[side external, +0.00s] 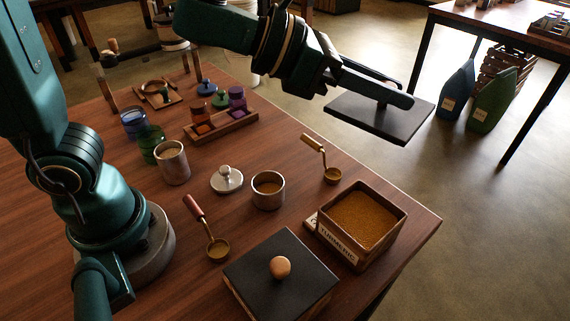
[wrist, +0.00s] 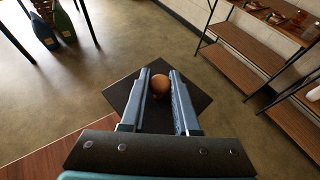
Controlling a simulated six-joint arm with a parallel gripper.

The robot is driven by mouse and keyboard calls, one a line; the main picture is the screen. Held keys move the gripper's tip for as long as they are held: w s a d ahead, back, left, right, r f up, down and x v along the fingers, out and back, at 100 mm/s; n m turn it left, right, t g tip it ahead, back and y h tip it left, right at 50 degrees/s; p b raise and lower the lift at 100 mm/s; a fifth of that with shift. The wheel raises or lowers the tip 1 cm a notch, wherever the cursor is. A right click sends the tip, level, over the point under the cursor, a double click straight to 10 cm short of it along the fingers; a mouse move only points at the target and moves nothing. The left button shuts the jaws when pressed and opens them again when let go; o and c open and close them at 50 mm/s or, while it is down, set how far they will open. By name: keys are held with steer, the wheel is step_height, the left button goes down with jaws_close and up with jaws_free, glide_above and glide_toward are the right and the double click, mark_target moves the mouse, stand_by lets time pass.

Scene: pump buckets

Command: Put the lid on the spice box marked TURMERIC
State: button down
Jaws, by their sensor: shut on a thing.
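The box marked TURMERIC (side external: 345,238) stands uncovered near the table's right edge in the side view, filled with brown-orange powder. My gripper (side external: 392,101) is up in the air behind and above it, shut on the round knob of a dark square lid (side external: 365,117). In the wrist view the wooden knob (wrist: 160,84) sits between the fingers, with the dark lid (wrist: 197,98) beneath it. The lid is roughly level, slightly tilted, and clear of the table. In the side view the fingers hide the knob.
A second box with a dark lid and wooden knob (side external: 280,267) stands left of the open box. Brass scoops (side external: 332,174) (side external: 218,248), a metal cup (side external: 268,190) and a small metal lid (side external: 227,179) lie nearby. A rack of coloured jars (side external: 219,126) is farther back.

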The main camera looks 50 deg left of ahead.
mark_target(390, 124)
steer(key=s+d, duration=0.1)
steer(key=d+m+g+h, duration=0.1)
steer(key=s+d+m+h, duration=0.1)
steer(key=shift+s+f+g, duration=0.3)
step_height(390, 124, down, 13)
steer(key=shift+f, duration=0.15)
stand_by(0.3)
stand_by(1.3)
steer(key=c, duration=0.6)
jaws_free()
steer(key=shift+r, duration=3.05)
